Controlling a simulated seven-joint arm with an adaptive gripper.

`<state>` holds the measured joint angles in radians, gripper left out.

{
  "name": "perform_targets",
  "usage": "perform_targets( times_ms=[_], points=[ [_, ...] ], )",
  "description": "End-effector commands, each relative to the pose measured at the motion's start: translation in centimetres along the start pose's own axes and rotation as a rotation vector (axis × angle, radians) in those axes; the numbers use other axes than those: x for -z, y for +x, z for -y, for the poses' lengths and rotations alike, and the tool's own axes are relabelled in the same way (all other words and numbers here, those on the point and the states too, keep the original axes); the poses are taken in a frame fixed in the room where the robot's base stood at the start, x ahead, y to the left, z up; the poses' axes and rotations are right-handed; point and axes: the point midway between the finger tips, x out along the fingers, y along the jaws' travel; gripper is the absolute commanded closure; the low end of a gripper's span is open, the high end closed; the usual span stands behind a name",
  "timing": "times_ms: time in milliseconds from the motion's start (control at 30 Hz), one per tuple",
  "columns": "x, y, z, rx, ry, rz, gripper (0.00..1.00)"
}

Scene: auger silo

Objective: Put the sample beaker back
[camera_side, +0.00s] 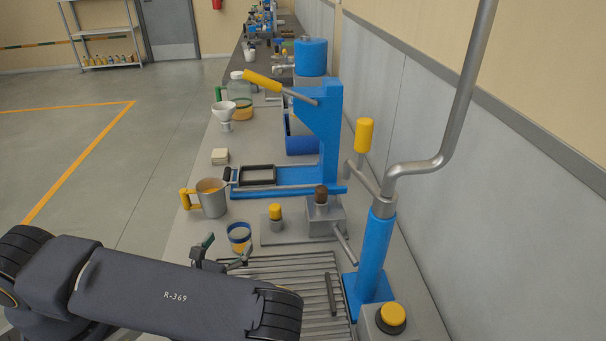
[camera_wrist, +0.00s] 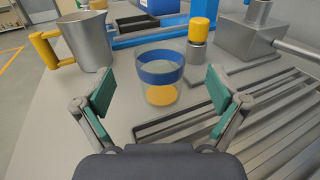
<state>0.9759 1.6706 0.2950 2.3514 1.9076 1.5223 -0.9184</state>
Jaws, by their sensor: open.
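The sample beaker (camera_wrist: 160,80) is a clear cup with a blue band and a yellow-orange layer at its bottom. It stands upright on the grey bench, beside the slatted drain grate, and also shows in the side view (camera_side: 239,236). My gripper (camera_wrist: 160,92) is open, with its two green-padded fingers apart on the near left and near right of the beaker. In the side view my gripper (camera_side: 224,251) is low at the bench, just in front of the beaker.
A metal jug (camera_side: 211,197) with a yellow handle stands left of the beaker. A yellow-topped post (camera_side: 275,217) and a grey valve block (camera_side: 325,217) are to the right. The slatted grate (camera_side: 290,275) lies nearer. A blue press frame (camera_side: 322,130) stands behind.

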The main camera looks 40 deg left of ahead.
Motion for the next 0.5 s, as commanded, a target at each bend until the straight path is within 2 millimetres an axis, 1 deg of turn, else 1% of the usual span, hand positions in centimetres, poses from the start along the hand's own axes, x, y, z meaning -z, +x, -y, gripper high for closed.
perform_targets(
  times_ms=[200,300,400,500],
  points=[
    [-0.1,3.4,-0.1,-0.003,-0.001,0.003,0.04],
    [-0.1,4.7,0.0,-0.002,-0.001,0.003,0.04],
    [0.0,5.3,-0.1,-0.002,-0.001,0.001,0.04],
    [0.0,5.4,0.0,-0.001,0.0,0.0,0.04]
  ],
)
